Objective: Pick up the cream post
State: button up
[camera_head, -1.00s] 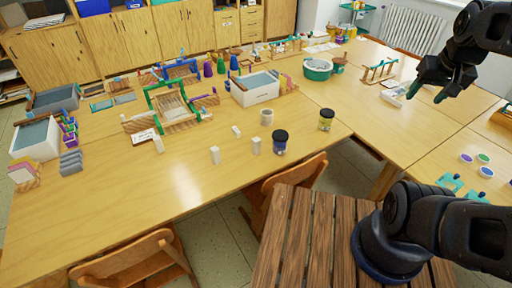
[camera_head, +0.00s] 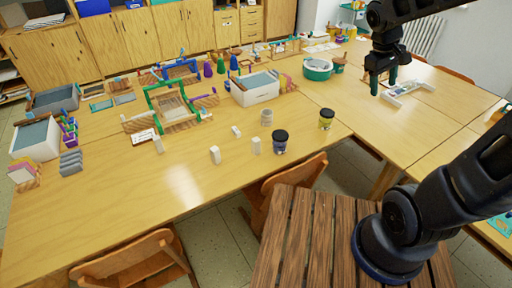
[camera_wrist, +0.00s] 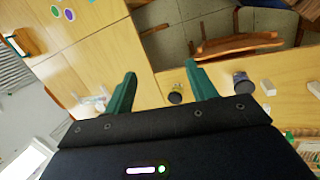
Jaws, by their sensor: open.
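Several small pale posts stand or lie near the front edge of the long table: one upright post (camera_head: 215,154), another upright post (camera_head: 256,145) beside the dark-lidded jar, a short one (camera_head: 236,131) behind them, and one (camera_head: 158,145) by the white card. All look cream-white, and I cannot tell which is the cream post. Pale posts also show at the right of the wrist view (camera_wrist: 268,88). My gripper (camera_head: 383,82) is open and empty, fingers pointing down, above the right-hand table and well right of the posts. Its green fingers show in the wrist view (camera_wrist: 163,84).
A dark-lidded jar (camera_head: 280,142), a yellow jar (camera_head: 326,119) and a pale cup (camera_head: 267,117) stand near the posts. Behind are green frames (camera_head: 172,100) and a white bin (camera_head: 256,92). A wooden chair (camera_head: 290,180) sits at the front edge. The front left tabletop is clear.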

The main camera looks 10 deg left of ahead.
jog(key=w+a+f+n+h, duration=0.2)
jog(key=w+a+f+n, duration=0.1)
jog(key=a, duration=0.3)
jog(key=w+a+f+n+h, duration=0.1)
jog(key=w+a+f+n, duration=0.25)
jog(key=a, duration=0.25)
jog(key=n+t+h, duration=0.2)
jog(key=n+t, duration=0.9)
jog(key=n, duration=0.4)
send_near(259, 140)
jog(key=w+f, duration=0.1)
jog(key=x, duration=1)
jog(key=shift+w+a+f, duration=0.25)
jog(key=shift+w+f, duration=0.05)
jog(key=shift+c, duration=0.5)
jog(key=c, duration=1.1)
